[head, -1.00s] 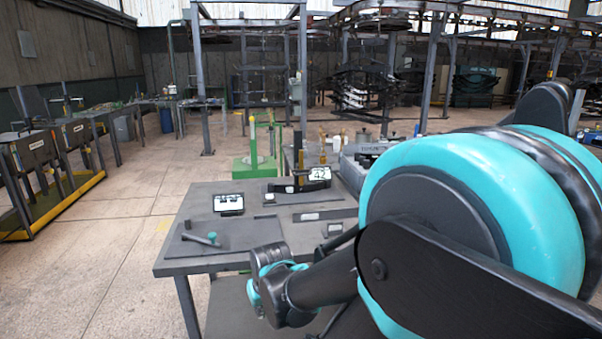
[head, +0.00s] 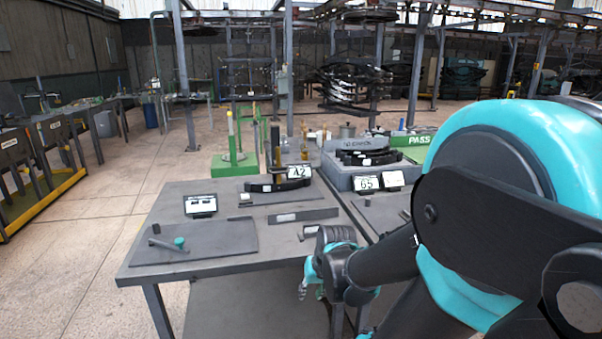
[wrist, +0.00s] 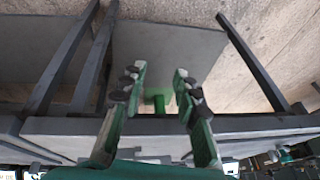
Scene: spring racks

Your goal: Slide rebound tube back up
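A green stand (head: 234,165) is on the floor behind the table, with an upright tube (head: 230,124) that has a yellow top; I take this as the rebound tube, but cannot be sure. A darker post stands beside it. My gripper (wrist: 160,72) is open, its two green fingers apart, with the table's front edge behind them in the wrist view. A small green piece (wrist: 158,102) shows between the fingers; I cannot tell what it is. In the head view my gripper (head: 303,288) hangs by the table's front right corner, far from the stand.
The grey table (head: 290,262) holds a flat board (head: 200,243) with a green-knobbed tool, a display (head: 201,205) and a black spring leaf with a 42 sign (head: 299,172). A grey tray (head: 350,182) and a green PASS bin (head: 412,153) stand right. Open floor lies left.

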